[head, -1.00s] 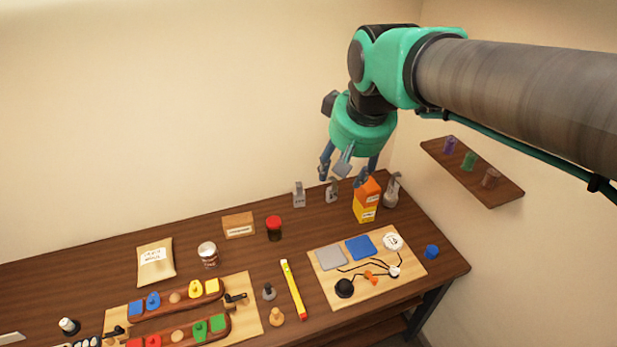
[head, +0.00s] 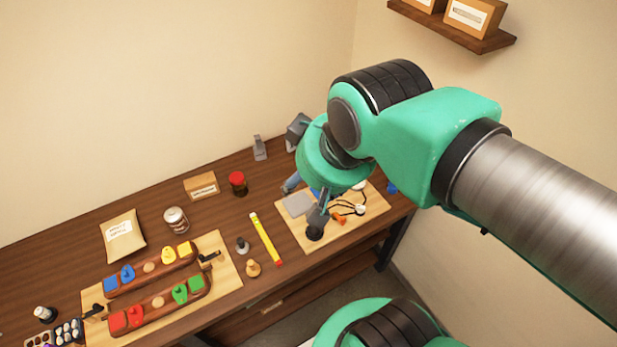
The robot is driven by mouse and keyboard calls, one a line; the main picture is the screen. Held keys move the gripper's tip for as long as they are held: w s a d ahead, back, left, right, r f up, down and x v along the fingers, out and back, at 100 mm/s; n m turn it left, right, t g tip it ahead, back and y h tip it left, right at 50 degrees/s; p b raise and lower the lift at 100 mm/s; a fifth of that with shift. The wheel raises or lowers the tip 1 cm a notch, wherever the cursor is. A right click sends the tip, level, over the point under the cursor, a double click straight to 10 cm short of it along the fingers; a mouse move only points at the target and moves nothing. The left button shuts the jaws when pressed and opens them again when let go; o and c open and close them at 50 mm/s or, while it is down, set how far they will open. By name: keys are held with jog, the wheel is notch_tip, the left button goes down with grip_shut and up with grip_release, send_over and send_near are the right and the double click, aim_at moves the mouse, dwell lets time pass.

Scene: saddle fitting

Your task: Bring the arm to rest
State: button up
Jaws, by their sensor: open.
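My gripper (head: 306,202) hangs from the green wrist at the right end of the bench, in front of and over the wooden board (head: 345,232) with the grey pad (head: 297,204) and cables. Its blue and grey fingers are apart and I see nothing between them. One fingertip shows near the black round knob (head: 315,233); I cannot tell whether it touches. The wrist hides part of the board and the back right of the bench.
A board with two colourful racks (head: 150,290) lies front left. A wall shelf (head: 455,28) holds boxes at upper right.

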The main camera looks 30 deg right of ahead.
jog(key=shift+f, duration=0.1)
notch_tip(320, 180, down, 16)
jog(key=b, duration=1.6)
